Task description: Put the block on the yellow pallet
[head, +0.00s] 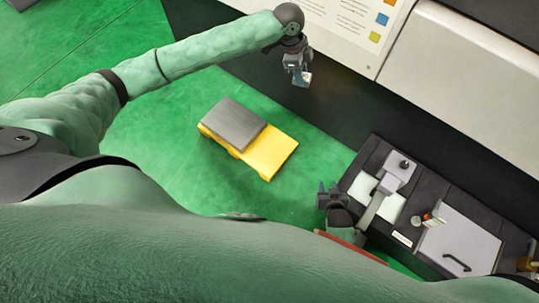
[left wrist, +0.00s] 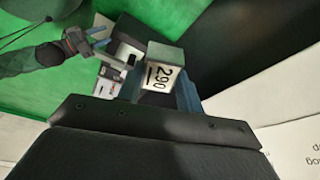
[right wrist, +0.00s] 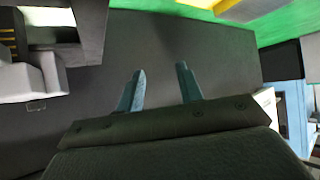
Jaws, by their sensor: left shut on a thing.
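The yellow pallet (head: 274,152) lies on the green floor, below and left of the block in the head view. A grey slab (head: 234,123) covers its upper left part; the lower right part is bare. My right gripper (head: 329,188) is open and empty, and its two fingers (right wrist: 160,88) stand apart in the right wrist view.
A dark bench (head: 400,236) with a grey column, white pads and a lidded box (head: 458,243) stands at the lower right. A pale machine housing (head: 465,75) and a printed board (head: 345,25) line the upper right. Green floor around the pallet is clear.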

